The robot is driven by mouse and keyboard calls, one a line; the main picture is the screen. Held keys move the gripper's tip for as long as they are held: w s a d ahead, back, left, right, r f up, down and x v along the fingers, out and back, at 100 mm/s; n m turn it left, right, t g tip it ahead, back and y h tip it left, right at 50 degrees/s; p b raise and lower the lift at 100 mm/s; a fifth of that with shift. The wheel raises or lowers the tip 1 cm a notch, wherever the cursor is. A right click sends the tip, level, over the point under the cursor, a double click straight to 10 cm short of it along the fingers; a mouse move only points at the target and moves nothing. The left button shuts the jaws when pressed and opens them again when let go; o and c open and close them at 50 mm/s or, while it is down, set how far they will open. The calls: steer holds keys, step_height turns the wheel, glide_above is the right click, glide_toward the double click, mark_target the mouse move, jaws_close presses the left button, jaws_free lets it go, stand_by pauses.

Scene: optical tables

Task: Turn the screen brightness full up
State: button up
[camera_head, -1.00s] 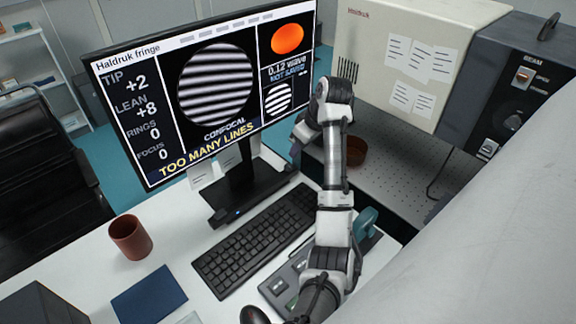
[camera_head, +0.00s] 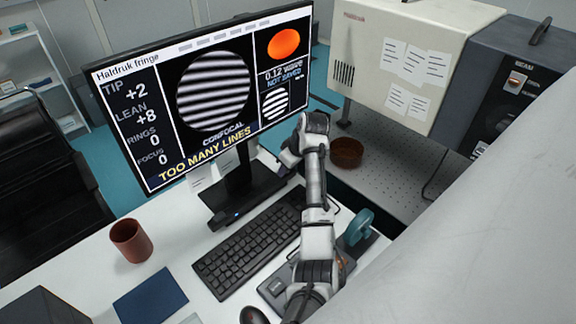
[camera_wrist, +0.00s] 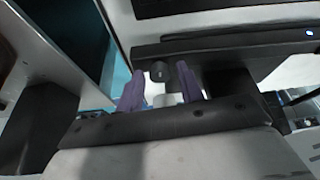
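The monitor (camera_head: 150,182) stands on the white desk, lit, showing fringe stripes and the words "TOO MANY LINES". My arm reaches up to its lower right corner, and the gripper's fingertips cannot be made out in the head view. In the wrist view, my gripper (camera_wrist: 160,88) has two purple fingers standing apart with a gap between them. A small dark round knob (camera_wrist: 158,72) shows in and beyond that gap, below a dark bar like the monitor's edge. I cannot tell whether a finger touches it.
A keyboard (camera_head: 245,250), a brown cup (camera_head: 131,241) and a blue book (camera_head: 150,296) lie on the desk. A teal tape dispenser (camera_head: 358,228) is right of my arm. A brown bowl (camera_head: 346,152) sits on the perforated table below a beige cabinet (camera_head: 400,50).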

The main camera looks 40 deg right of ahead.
jaws_close()
steer(key=shift+r, duration=0.1)
steer(key=m+p, duration=0.1)
steer(key=m+h+p, duration=0.1)
steer(key=shift+a+r+m, duration=0.1)
steer(key=shift+a+m, duration=0.1)
steer(key=shift+m, duration=0.2)
steer(key=m+h+p, duration=0.1)
steer(key=m, duration=0.2)
steer(key=shift+a+m+h, duration=0.15)
steer(key=shift+m+h, duration=0.25)
steer(key=m+g+h, duration=0.1)
steer(key=m, duration=0.3)
steer(key=shift+w+a+p, duration=0.1)
steer(key=shift+w+p, duration=0.05)
steer(key=shift+p, duration=0.2)
steer(key=m+g+h, duration=0.1)
steer(key=m, duration=0.3)
steer(key=shift+w, duration=0.1)
steer(key=shift+m+g, duration=0.3)
steer(key=shift+m, duration=0.1)
